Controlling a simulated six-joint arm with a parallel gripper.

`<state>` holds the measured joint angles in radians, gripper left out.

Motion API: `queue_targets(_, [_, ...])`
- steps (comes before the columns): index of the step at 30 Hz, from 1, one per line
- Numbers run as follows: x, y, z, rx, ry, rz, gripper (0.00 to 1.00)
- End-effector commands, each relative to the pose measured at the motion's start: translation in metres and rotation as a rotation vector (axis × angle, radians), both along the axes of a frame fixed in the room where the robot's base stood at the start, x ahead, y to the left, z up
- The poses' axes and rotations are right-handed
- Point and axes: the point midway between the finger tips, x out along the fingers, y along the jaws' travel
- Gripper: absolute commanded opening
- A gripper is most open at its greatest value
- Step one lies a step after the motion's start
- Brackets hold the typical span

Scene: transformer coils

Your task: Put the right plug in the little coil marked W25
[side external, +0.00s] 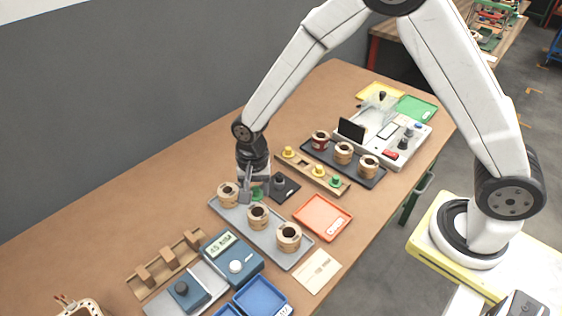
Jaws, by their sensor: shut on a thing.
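My gripper (247,196) is low over the upper left end of a grey tray (270,241). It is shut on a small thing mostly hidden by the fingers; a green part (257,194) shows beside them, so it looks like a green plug. Three wooden-coloured coils stand on this tray: a left coil (227,196) close beside the gripper, a middle coil (258,217) and a right coil (289,238). A wooden rack (304,166) holds two yellow plugs (318,170) and a green plug (335,182). The W25 mark is too small to read.
A dark tray (372,181) with three more coils stands behind the rack. A black pad with a dark knob (279,184) is right of the gripper. An orange tray (322,227) and a blue meter (234,262) stand nearby. The table's left back is clear.

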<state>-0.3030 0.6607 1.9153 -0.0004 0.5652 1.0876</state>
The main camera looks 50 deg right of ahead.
Motion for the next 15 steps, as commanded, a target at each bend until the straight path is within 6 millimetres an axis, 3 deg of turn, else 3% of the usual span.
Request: queue_targets(15, [0.000, 0.000, -0.028, 0.001, 0.002, -0.001, 0.00])
